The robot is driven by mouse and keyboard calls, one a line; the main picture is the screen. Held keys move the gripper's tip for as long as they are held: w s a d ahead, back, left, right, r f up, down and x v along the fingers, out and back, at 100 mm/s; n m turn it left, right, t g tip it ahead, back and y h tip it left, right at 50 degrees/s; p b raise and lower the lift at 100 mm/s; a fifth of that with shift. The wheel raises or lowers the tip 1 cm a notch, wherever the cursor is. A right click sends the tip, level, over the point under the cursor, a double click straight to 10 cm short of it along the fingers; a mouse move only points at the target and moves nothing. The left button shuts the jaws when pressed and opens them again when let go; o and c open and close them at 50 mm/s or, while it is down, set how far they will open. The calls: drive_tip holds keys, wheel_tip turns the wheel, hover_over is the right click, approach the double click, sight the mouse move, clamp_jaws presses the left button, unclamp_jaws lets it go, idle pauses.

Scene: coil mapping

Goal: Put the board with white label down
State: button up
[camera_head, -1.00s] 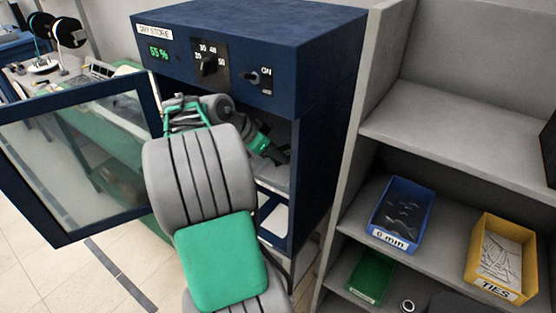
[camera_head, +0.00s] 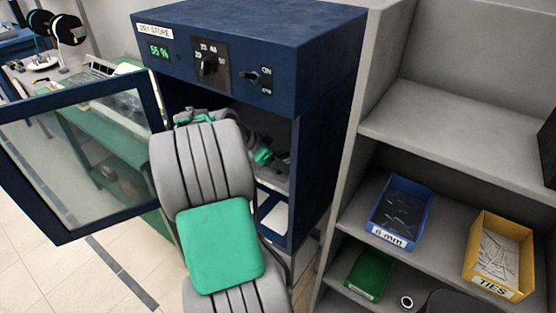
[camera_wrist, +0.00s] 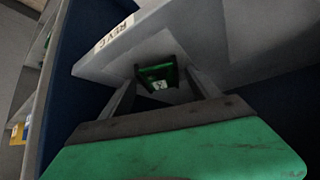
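A small green board with a white label (camera_wrist: 160,84) shows between my fingertips in the wrist view, with dark shadow around it. My gripper (camera_wrist: 162,78) has its two grey fingers on either side of the board, seemingly closed on its edges. Below and around it is a pale plate (camera_wrist: 230,45) marked REV C; whether the board touches it I cannot tell. In the head view my gripper is inside the open blue dry store cabinet (camera_head: 330,60), mostly hidden by my arm, and the board cannot be made out.
The cabinet's glass door (camera_head: 75,160) stands open to the left, close to my arm. A grey shelf unit (camera_head: 455,140) on the right holds a blue bin (camera_head: 398,212), a yellow TIES bin (camera_head: 500,255) and a green bin (camera_head: 370,274).

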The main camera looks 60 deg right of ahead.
drive_tip(key=shift+r, duration=0.2)
drive_tip(key=v, duration=1.1)
drive_tip(key=w+a+n+t+y, duration=0.1)
drive_tip(key=w+a+n+t, duration=0.2)
drive_tip(key=w+a+n, duration=0.4)
drive_tip(key=w+a+n+t, duration=0.3)
drive_tip(key=w+a+n, duration=0.1)
drive_tip(key=a, duration=0.6)
drive_tip(key=s+a+f+n+t+y, duration=0.1)
drive_tip(key=s+a+f+n+y, duration=0.1)
drive_tip(key=a+n, duration=0.5)
drive_tip(key=s+a+f+n+t+y, duration=0.1)
drive_tip(key=a+f+n+y, duration=0.3)
drive_tip(key=a, duration=1.4)
drive_tip(key=s+n, duration=0.1)
drive_tip(key=n, duration=0.1)
drive_tip(key=shift+s+f+n, duration=0.2)
drive_tip(key=shift+f+n, duration=0.15)
drive_tip(key=shift+n, duration=0.05)
